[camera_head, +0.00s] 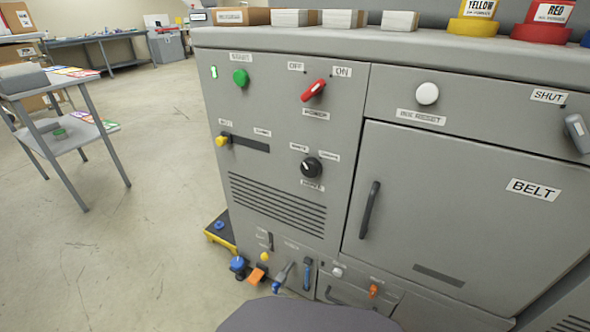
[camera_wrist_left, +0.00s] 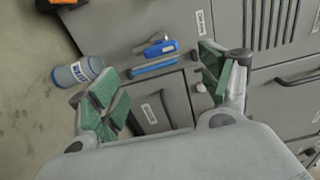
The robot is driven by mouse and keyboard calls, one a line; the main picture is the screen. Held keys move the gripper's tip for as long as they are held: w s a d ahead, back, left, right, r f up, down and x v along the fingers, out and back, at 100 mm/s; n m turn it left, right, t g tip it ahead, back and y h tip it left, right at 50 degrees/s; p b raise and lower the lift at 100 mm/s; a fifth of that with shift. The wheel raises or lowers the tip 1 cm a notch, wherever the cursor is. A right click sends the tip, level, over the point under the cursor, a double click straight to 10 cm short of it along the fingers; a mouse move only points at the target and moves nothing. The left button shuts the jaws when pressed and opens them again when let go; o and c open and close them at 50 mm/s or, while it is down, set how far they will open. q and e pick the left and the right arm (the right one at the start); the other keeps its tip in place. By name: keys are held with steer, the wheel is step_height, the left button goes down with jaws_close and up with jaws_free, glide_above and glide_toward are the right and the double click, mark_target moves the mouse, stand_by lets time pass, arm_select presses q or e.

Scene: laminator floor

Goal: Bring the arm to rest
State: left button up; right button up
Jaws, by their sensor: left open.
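My left gripper (camera_wrist_left: 158,92) shows in the left wrist view, with its two green-padded fingers spread wide apart. Nothing is between the fingers. Behind them is the low front of the grey machine (camera_wrist_left: 232,110), with a blue-handled lever (camera_wrist_left: 157,47) and a blue bar handle (camera_wrist_left: 155,67). I cannot tell the exact distance between the fingers and the machine. The gripper cannot be made out in the head view. My right gripper shows in neither view.
A blue-grey labelled cylinder (camera_wrist_left: 78,73) is beside the left finger in the wrist view. The large grey machine (camera_head: 455,160) fills the head view's right side, with protruding knobs and handles. A grey side table (camera_head: 75,140) stands left. Open floor (camera_head: 150,215) lies between.

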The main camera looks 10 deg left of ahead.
arm_select(q)
steer(key=w+a+r+n+g+y, duration=0.4)
steer(key=a+r+n+g+y, duration=0.3)
steer(key=n, duration=0.6)
steer(key=s+d+r+n+g, duration=0.2)
steer(key=s+r+n+g, duration=0.1)
steer(key=s+r, duration=0.3)
steer(key=s+d+r+n+g+h, duration=0.1)
steer(key=s+d+r+n+g, duration=0.1)
steer(key=s+r, duration=0.4)
steer(key=shift+s+r+n+g+p, duration=0.2)
steer(key=shift+s+n+g+p, duration=0.2)
steer(key=shift+s+n+g, duration=0.55)
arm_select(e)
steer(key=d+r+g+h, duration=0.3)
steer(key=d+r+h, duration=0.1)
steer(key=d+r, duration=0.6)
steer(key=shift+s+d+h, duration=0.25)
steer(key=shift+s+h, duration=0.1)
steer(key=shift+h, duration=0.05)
